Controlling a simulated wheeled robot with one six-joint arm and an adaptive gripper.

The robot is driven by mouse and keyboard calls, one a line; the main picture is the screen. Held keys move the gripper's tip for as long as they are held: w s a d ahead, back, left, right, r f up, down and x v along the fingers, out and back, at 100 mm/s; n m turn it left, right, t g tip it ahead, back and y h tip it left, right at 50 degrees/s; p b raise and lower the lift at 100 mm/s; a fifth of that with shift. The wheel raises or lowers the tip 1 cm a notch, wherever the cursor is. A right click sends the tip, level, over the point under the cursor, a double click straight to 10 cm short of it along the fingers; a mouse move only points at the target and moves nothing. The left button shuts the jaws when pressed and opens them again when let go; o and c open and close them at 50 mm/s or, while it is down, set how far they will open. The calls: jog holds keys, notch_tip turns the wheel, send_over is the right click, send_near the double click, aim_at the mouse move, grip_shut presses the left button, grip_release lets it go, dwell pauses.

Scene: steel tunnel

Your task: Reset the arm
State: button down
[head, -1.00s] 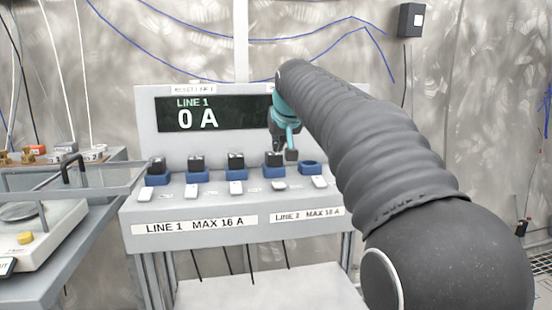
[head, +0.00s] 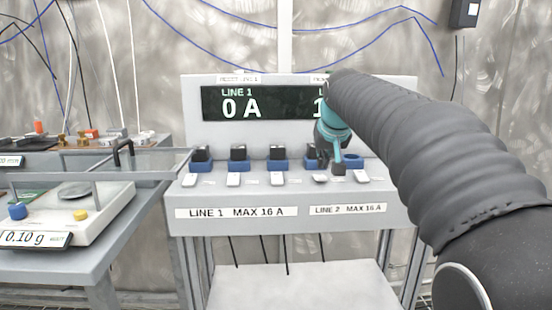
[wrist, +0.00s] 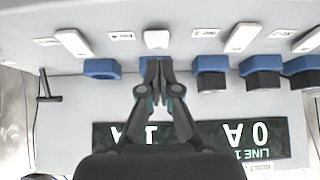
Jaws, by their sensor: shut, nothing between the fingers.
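My gripper (head: 338,170) has teal links and dark fingers. In the head view it hangs in front of the grey console (head: 385,205), near the right-hand blue sockets. In the wrist view the fingertips (wrist: 158,68) meet, with nothing held. They overlap a blue socket beside a white switch (wrist: 156,39). An empty blue socket (wrist: 101,68) is to their left; blue sockets with black plugs (wrist: 212,82) are to their right. In the head view my arm hides part of the display (head: 265,103), which reads LINE 1, 0 A; a partial 1 shows beside it.
A bench at the left holds a balance (head: 92,215) reading 0.10 g and a clear panel with a black handle (head: 122,150). More white switches (head: 233,180) line the console front. A black box (head: 465,13) is on the wall. Cables hang behind.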

jog(key=s+f, duration=0.7)
jog(key=s, duration=0.4)
jog(key=s+f+g, duration=0.1)
jog(key=s+f, duration=0.6)
jog(key=s, duration=0.5)
jog(key=s+f+g, duration=0.1)
jog(key=s+f, duration=0.7)
jog(key=s, duration=0.4)
jog(key=c, duration=1.5)
grip_release()
jog(key=shift+d+r, duration=0.1)
jog(key=shift+r, duration=0.2)
jog(key=shift+c, duration=0.2)
jog(key=o, duration=0.7)
jog(key=w+r, duration=0.2)
jog(key=r, duration=0.1)
jog(key=shift+r, duration=0.1)
notch_tip(320, 180, up, 26)
jog(key=g, duration=0.1)
send_over(319, 175)
jog(key=s, duration=0.6)
jog(key=b+x, duration=0.1)
jog(key=x, duration=0.3)
jog(key=b+x, duration=0.1)
jog(key=x, duration=0.4)
jog(key=b+x, duration=0.2)
jog(key=x, duration=0.2)
jog(key=shift+s+f, duration=0.2)
jog(key=shift+f, duration=0.05)
